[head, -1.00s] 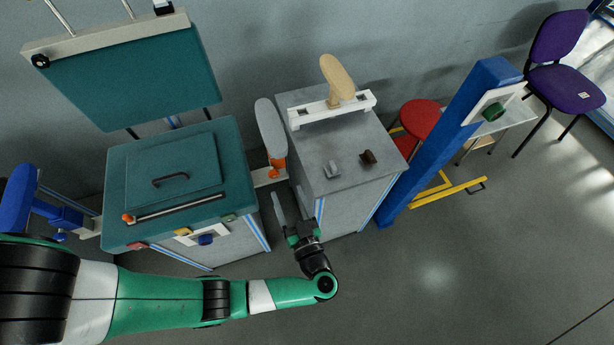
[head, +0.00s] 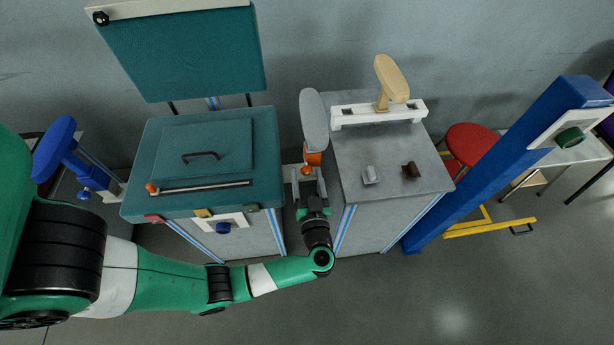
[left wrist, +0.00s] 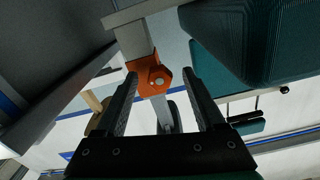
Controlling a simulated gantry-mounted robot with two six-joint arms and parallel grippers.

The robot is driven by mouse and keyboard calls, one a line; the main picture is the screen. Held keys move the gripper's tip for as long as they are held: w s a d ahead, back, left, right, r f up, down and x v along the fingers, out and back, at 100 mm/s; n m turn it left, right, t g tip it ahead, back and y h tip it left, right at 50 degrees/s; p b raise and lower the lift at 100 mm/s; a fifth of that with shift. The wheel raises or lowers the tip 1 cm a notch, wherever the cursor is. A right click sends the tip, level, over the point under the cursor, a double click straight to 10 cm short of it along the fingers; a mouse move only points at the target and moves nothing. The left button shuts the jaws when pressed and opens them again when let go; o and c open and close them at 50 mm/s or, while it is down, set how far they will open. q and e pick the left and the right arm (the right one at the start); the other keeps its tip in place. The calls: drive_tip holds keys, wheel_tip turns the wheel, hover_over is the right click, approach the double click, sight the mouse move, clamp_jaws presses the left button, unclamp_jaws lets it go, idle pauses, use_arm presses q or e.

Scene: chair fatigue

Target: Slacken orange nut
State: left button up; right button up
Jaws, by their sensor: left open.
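The orange nut (head: 306,171) sits low on an orange bracket (head: 313,157) under a grey paddle-shaped pad (head: 314,119), in the gap between the teal bench and the grey cabinet. In the left wrist view the orange nut (left wrist: 160,81) shows as a faceted piece with a pale centre, on the orange bracket (left wrist: 146,67). My left gripper (head: 310,188) is in that gap, just in front of the nut. In the left wrist view its two black fingers (left wrist: 159,78) are open, with the nut framed between their tips. I cannot tell whether they touch it. My right gripper is not in view.
The teal bench (head: 138,198) stands left of the gripper and the grey cabinet (head: 420,158) right, leaving a narrow gap. A blue post (head: 500,165) and red stool (head: 472,141) are farther right. The floor in front is clear.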

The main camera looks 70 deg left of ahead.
use_arm(q)
drive_tip(key=shift+w+a, duration=0.1)
drive_tip(key=shift+a, duration=0.3)
clamp_jaws()
